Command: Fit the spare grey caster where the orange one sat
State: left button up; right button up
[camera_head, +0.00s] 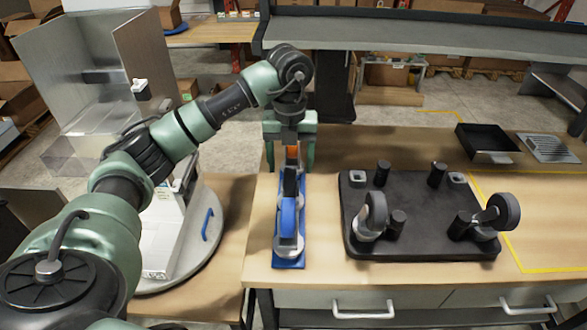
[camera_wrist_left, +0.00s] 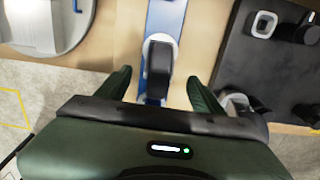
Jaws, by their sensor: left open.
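A narrow blue tray (camera_head: 290,264) lies on the table below my left gripper (camera_head: 289,155), which is open with its fingers either side of the tray. A small orange part (camera_head: 292,152) shows between the fingers; a blue wheel (camera_head: 288,215) with a pale round base is nearer the front. In the left wrist view a dark-wheeled caster (camera_wrist_left: 159,62) on a pale ring sits on the tray, between and beyond the open fingers (camera_wrist_left: 160,82). A black plate (camera_head: 425,232) holds two grey casters, left (camera_head: 374,214) and right (camera_head: 497,212). My right gripper is out of view.
The plate has two pale square sockets, left (camera_head: 357,177) and right (camera_head: 457,178), and several black posts. A black bin (camera_head: 487,143) and a slotted grey tray (camera_head: 548,148) lie at the back right. A round turntable (camera_head: 205,250) with a white box stands left.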

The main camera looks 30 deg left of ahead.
aim_at(290, 182)
pick_arm(q)
jog(key=shift+s+f+p, duration=0.1)
jog(key=shift+f+p, duration=0.3)
jog(key=shift+f, duration=0.2)
notch_tip(290, 182, down, 5)
jog(key=shift+p, duration=0.8)
jog(key=shift+f, duration=0.75)
